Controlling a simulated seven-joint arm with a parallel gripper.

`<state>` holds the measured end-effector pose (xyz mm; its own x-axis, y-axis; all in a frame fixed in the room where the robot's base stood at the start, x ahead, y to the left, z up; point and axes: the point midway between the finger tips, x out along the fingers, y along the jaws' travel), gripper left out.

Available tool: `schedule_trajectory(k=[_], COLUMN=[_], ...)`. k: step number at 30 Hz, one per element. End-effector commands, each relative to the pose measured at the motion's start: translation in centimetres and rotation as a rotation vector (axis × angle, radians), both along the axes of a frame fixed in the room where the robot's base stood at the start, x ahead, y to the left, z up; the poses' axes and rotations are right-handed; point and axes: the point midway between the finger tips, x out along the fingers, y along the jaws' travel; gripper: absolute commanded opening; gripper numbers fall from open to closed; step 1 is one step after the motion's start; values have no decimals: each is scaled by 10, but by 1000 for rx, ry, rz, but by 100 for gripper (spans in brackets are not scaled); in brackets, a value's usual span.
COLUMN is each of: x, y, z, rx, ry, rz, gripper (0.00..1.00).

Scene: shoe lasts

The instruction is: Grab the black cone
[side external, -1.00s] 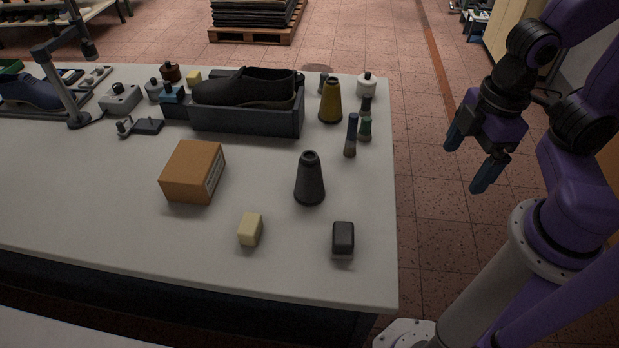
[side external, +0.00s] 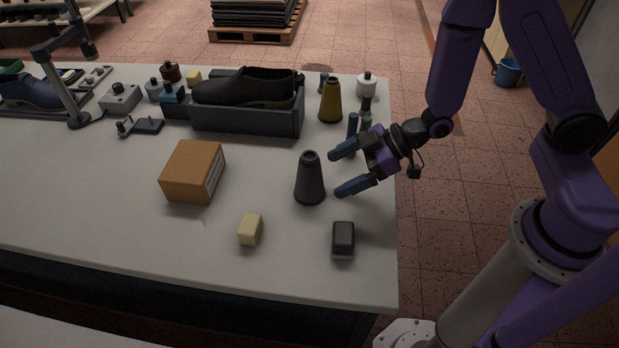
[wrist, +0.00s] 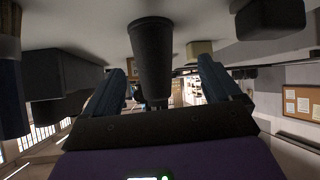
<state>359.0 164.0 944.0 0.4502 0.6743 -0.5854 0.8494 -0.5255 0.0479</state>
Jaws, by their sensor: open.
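The black cone (side external: 310,180) stands upright on the table, right of the cardboard box. My gripper (side external: 338,172) is just right of the cone in the side view, turned sideways, with its blue fingers spread and pointing left at it. In the wrist view the cone (wrist: 151,58) hangs upside down in the picture, between and beyond the two fingers of my gripper (wrist: 165,78). Nothing is between the fingertips in the side view, and the cone appears untouched.
A dark block (side external: 343,237) and a cream block (side external: 250,229) lie near the front. An orange-brown box (side external: 193,171) stands left of the cone. Behind are a mustard cone (side external: 330,101), small bottles, and a black shoe (side external: 248,88) in a dark tray (side external: 245,122).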

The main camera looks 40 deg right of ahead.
Motion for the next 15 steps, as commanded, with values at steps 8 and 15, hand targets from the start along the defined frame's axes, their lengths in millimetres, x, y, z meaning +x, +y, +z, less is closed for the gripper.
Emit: schedule_trajectory(k=[8, 15], x=[9, 16], y=[-5, 5], z=[-6, -11], rx=[155, 175], ry=[-46, -56], rz=[-28, -29], gripper=[91, 91])
